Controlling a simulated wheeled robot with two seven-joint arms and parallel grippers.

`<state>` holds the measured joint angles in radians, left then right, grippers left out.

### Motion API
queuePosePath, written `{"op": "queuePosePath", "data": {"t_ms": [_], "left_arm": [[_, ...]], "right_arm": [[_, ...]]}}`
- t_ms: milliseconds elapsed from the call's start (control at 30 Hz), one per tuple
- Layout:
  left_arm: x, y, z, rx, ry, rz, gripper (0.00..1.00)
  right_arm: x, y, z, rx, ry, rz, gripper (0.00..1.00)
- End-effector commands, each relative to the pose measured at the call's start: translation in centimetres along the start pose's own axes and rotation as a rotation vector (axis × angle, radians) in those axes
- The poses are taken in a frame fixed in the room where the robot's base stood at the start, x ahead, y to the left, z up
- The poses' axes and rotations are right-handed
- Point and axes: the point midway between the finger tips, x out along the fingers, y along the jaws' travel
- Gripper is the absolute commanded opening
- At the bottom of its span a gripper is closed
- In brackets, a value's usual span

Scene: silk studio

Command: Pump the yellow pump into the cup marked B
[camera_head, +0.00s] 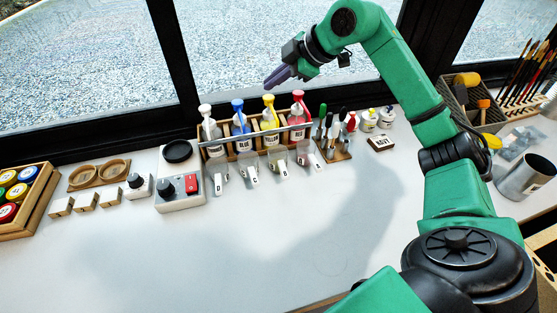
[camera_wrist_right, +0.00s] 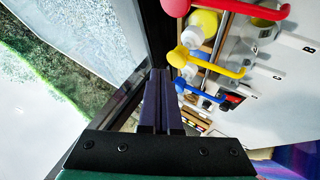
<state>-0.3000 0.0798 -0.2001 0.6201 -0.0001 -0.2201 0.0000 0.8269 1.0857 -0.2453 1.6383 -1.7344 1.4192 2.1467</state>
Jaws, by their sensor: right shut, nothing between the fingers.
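The yellow pump (camera_head: 269,117) stands in a wooden rack, between the blue pump (camera_head: 239,122) and the red pump (camera_head: 298,108). Its yellow nozzle head also shows in the right wrist view (camera_wrist_right: 205,64). Several clear cups with lettered tags stand in front of the rack. The letters are small; the tag on the cup in front of the yellow pump (camera_head: 284,172) looks like B, but I cannot be sure. My right gripper (camera_head: 270,82) is shut and empty, in the air above the yellow pump near the window. It touches no pump. My left gripper is not in view.
A hot plate (camera_head: 180,185) with a red switch stands left of the cups. A tool stand (camera_head: 335,145) and small jars (camera_head: 368,122) are right of the rack. The window frame (camera_head: 185,70) runs close behind. The front of the table is clear.

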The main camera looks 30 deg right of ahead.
Motion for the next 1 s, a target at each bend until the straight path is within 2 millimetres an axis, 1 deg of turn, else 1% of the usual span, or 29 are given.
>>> {"op": "queuePosePath", "data": {"t_ms": [333,567,1000], "left_arm": [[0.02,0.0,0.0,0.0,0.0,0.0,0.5],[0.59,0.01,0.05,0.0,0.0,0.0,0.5],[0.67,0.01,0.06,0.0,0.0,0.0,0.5]], "right_arm": [[0.02,-0.02,0.02,0.0,0.0,0.0,0.0],[0.65,-0.49,0.51,0.0,-0.001,0.0,0.0],[0.76,-0.57,0.56,0.0,0.0,0.0,0.0]]}}
